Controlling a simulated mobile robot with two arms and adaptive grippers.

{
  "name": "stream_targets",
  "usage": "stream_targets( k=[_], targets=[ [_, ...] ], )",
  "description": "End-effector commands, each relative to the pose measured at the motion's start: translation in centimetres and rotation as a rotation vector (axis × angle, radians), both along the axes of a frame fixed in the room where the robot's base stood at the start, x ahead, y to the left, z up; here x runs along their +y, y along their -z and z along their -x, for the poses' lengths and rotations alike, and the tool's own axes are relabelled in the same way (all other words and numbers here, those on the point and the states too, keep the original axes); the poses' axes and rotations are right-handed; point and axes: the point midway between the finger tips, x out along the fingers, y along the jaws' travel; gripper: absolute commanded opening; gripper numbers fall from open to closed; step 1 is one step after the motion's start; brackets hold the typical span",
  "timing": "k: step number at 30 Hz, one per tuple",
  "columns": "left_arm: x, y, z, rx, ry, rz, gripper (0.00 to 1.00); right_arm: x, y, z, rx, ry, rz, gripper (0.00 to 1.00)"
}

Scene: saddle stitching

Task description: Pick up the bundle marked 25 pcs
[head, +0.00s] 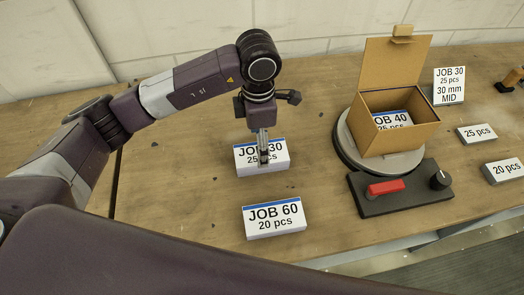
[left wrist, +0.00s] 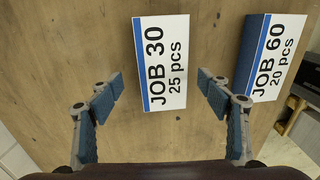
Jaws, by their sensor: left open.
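A white bundle with a blue edge, marked JOB 30, 25 pcs (head: 275,160), lies flat on the table. In the left wrist view the same bundle (left wrist: 162,62) lies just ahead of and between the fingers. My left gripper (head: 264,157) points down over this bundle and partly hides its label. In the left wrist view the left gripper (left wrist: 160,84) is open, one finger toward each side, with nothing held. I cannot tell its exact height above the bundle. Another block marked 25 pcs (head: 477,133) lies at the right. My right gripper does not show.
A bundle marked JOB 60, 20 pcs (head: 273,220) lies close in front. An open cardboard box (head: 399,138) holding a JOB 40 bundle stands on a round plate. A black control panel (head: 401,192), a JOB 30 card (head: 449,86) and a 20 pcs block (head: 505,171) are right.

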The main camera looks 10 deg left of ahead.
Motion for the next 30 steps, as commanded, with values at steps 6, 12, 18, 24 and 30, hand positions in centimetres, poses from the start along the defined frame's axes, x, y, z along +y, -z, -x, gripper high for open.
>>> stream_targets(
  k=[6, 12, 18, 24, 30],
  targets=[
    [-0.6, 2.6, 0.5, 0.005, 0.0, 0.0, 0.71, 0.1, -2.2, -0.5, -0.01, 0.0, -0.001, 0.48],
    [-0.6, 4.9, 0.4, 0.002, 0.001, 0.001, 0.71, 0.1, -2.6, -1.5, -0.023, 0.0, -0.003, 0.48],
    [-0.7, 5.1, 0.4, 0.0, 0.001, 0.001, 0.71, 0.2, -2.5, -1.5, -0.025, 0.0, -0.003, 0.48],
    [-0.6, 5.0, 0.3, 0.0, 0.001, 0.001, 0.52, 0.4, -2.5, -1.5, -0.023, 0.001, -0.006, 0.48],
    [-0.6, 5.0, 0.3, 0.0, 0.001, 0.001, 0.3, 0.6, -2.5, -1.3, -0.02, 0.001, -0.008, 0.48]
  ],
)
